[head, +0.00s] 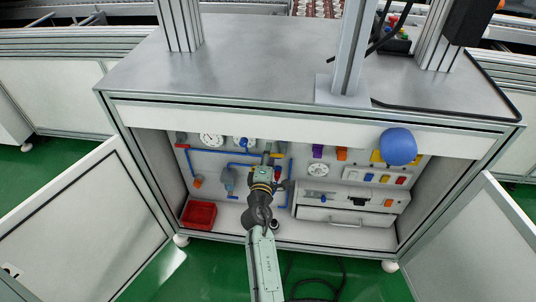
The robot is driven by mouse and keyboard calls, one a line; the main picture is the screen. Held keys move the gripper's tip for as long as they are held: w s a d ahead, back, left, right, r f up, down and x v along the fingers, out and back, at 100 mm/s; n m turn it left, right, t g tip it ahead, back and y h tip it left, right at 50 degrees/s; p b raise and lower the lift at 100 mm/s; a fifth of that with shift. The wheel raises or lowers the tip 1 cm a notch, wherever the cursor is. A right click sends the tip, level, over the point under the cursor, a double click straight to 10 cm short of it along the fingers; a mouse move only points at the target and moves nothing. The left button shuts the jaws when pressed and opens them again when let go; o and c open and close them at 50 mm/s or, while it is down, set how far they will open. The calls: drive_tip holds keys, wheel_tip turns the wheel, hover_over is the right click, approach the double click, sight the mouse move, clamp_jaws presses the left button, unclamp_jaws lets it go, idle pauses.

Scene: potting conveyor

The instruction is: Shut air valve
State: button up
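The air panel (210,165) is on the left half of the back wall inside the open cabinet. It carries blue tubing (212,153), a round gauge (211,140) and a second round dial partly behind a blue part (244,143). A yellow part (277,155) sits close to my gripper; I cannot tell which fitting is the air valve or how its handle stands. My arm reaches into the cabinet from the front. My gripper (267,158) is up at the panel, by the right end of the tubing. Its fingers are too small to tell open from shut or whether they touch anything.
A red bin (199,214) stands at the cabinet's lower left. A drawer (346,217) with a handle and a row of colored buttons (384,179) are on the right. A blue ball-shaped object (398,146) is at the upper right. Open doors (85,225) flank the cabinet.

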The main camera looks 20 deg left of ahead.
drive_tip(key=v, duration=0.7)
drive_tip(key=shift+s, duration=0.25)
drive_tip(key=shift+d, duration=0.1)
